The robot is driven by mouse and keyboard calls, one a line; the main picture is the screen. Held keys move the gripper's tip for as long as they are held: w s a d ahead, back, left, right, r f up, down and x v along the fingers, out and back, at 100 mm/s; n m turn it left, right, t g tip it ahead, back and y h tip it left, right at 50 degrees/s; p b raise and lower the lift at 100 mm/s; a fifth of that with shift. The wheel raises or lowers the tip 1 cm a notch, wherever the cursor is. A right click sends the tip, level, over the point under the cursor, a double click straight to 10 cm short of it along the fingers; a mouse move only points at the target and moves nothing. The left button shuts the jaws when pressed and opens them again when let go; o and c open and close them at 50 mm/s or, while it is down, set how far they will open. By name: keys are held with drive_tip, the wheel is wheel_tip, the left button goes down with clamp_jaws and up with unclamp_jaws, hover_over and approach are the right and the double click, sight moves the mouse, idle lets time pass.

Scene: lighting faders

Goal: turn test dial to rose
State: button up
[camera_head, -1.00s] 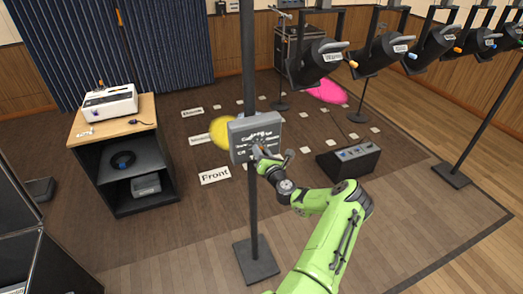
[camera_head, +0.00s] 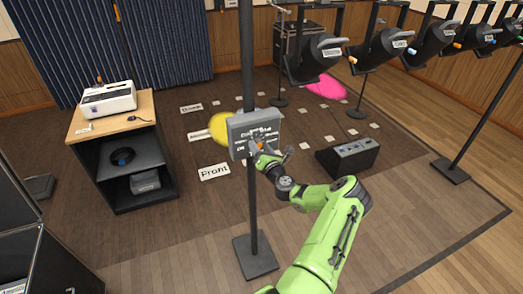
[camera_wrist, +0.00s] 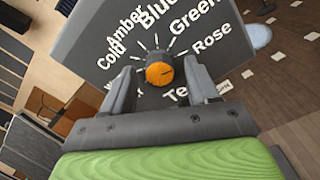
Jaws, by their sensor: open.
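The test dial (camera_wrist: 159,73) is an orange knob on a dark grey panel. Its dark pointer line points right, toward the Rose side. Around it are the labels Cold, Amber, Blue, Green and Rose (camera_wrist: 212,39); lower labels are partly hidden by my gripper. My gripper (camera_wrist: 161,82) is open, with one finger on each side of the knob; I cannot tell whether either finger touches it. In the head view the grey panel box (camera_head: 255,126) is fixed on a dark upright pole, with my gripper (camera_head: 258,150) at its face.
The pole (camera_head: 251,215) stands on a square base. A black fader box (camera_head: 347,158) sits on the floor to the right. Several stage lamps (camera_head: 315,60) hang at upper right. A wooden-topped cart (camera_head: 120,122) stands at left. A yellow light spot lies behind the panel.

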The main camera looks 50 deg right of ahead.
drive_tip(key=b+v, duration=0.2)
drive_tip(key=v, duration=1.3)
drive_tip(key=shift+s+a+b, duration=0.15)
drive_tip(key=shift+s+b, duration=0.15)
